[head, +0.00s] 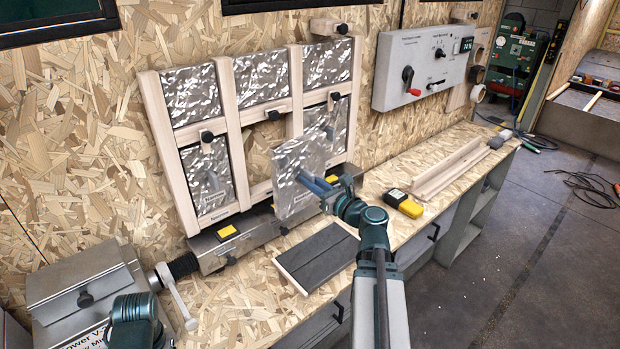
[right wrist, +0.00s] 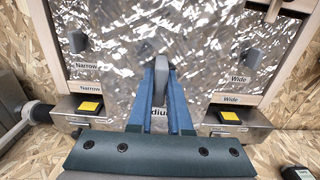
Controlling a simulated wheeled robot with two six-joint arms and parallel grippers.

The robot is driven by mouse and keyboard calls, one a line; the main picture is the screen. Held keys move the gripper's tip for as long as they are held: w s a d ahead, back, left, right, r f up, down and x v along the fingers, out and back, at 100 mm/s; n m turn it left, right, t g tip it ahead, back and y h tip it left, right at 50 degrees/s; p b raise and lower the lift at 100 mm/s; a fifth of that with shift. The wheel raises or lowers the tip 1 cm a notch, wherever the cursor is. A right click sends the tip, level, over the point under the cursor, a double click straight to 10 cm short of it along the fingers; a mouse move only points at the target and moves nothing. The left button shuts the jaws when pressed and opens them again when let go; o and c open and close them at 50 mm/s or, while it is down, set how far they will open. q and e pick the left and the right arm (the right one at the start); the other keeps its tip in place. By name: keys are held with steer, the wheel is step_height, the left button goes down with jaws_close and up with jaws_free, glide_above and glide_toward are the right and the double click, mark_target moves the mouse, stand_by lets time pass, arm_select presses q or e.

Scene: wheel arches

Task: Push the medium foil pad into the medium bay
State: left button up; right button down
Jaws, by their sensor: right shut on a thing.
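The medium foil pad (head: 294,160) is a silvery crinkled panel. My right gripper (head: 312,183) is shut on its grey handle, which shows between the blue fingers (right wrist: 162,85) in the right wrist view. The pad is upright and slightly turned, in front of the wooden frame's lower middle bay, the medium bay (head: 257,140). Bare chipboard shows in the bay beside the pad; the pad hides the rest. In the right wrist view the pad (right wrist: 120,60) fills the middle, with part of a label below it. My left gripper is not in view.
Foil pads fill the narrow bay (head: 205,170) and the wide bay (head: 318,118). Dark turn-knobs sit on the frame, one above the medium bay (head: 272,115). A dark board (head: 318,257) and a yellow-black tool (head: 404,203) lie on the bench. A metal rail runs below the frame.

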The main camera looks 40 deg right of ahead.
steer(key=shift+w, duration=0.85)
steer(key=w+a, duration=0.1)
steer(key=w, duration=1.3)
steer(key=shift+w, duration=0.75)
stand_by(0.6)
steer(key=c, duration=0.8)
jaws_free()
steer(key=shift+o, duration=0.2)
steer(key=shift+s, duration=0.1)
steer(key=s, duration=1.3)
steer(key=shift+s+d, duration=0.35)
steer(key=shift+d, duration=0.1)
